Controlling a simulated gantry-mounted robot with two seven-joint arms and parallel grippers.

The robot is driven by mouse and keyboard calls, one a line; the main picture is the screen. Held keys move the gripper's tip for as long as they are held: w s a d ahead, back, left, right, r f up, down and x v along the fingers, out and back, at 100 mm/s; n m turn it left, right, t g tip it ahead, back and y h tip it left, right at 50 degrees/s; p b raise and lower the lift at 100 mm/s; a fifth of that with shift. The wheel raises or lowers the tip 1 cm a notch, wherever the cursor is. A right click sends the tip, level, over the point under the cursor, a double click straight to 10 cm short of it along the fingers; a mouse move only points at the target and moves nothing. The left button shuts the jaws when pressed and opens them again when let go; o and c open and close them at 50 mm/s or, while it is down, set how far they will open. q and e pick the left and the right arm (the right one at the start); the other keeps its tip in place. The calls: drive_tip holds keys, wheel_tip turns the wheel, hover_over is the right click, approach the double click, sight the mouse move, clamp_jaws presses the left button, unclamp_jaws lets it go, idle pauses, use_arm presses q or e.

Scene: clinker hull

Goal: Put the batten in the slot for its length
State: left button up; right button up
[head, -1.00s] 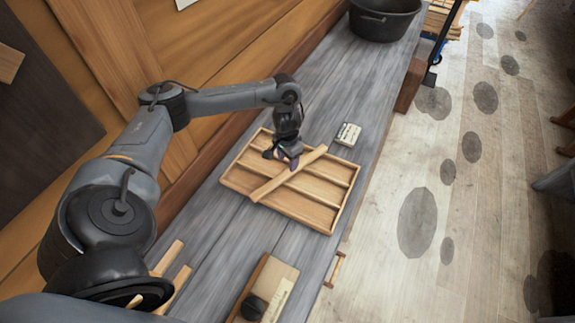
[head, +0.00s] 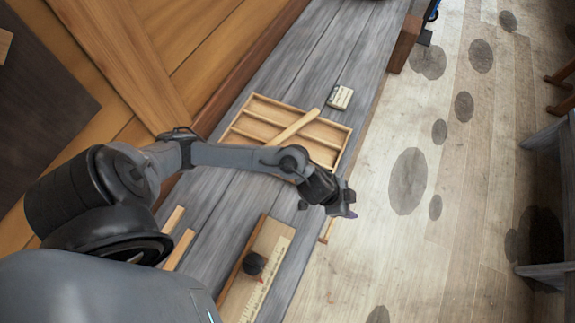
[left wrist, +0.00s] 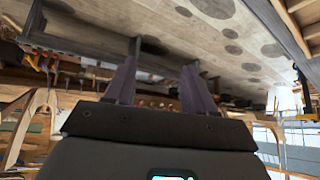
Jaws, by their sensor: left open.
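The batten (head: 293,127) is a pale wooden strip in the head view. It lies diagonally across the top of the wooden slotted tray (head: 325,155), over its dividers, not down in one slot. The arm hides the tray's near side. My left gripper (head: 343,202) is to the right of and nearer than the tray, out past the bench edge, and is empty. The left wrist view shows its two fingers (left wrist: 160,85) spread apart with nothing between them. My right gripper is not in view.
A small pale block (head: 340,97) lies beyond the tray. A board with a scale (head: 277,270) and a dark knob (head: 254,263) lies on the near bench. Two wooden strips (head: 180,250) stick out at the left. The floor at the right is mostly open.

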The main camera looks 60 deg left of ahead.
use_arm(q)
drive_tip(key=s+d+r+n, duration=0.1)
drive_tip(key=s+d+r, duration=0.1)
drive_tip(key=s+r, duration=0.15)
drive_tip(key=s+a+n+g+y, duration=0.3)
drive_tip(key=s+a, duration=0.5)
drive_tip(key=s, duration=0.5)
drive_tip(key=shift+s+a+f+n, duration=0.2)
drive_tip(key=shift+s+f+n, duration=0.05)
drive_tip(key=shift+f+n, duration=0.05)
drive_tip(key=o, duration=0.3)
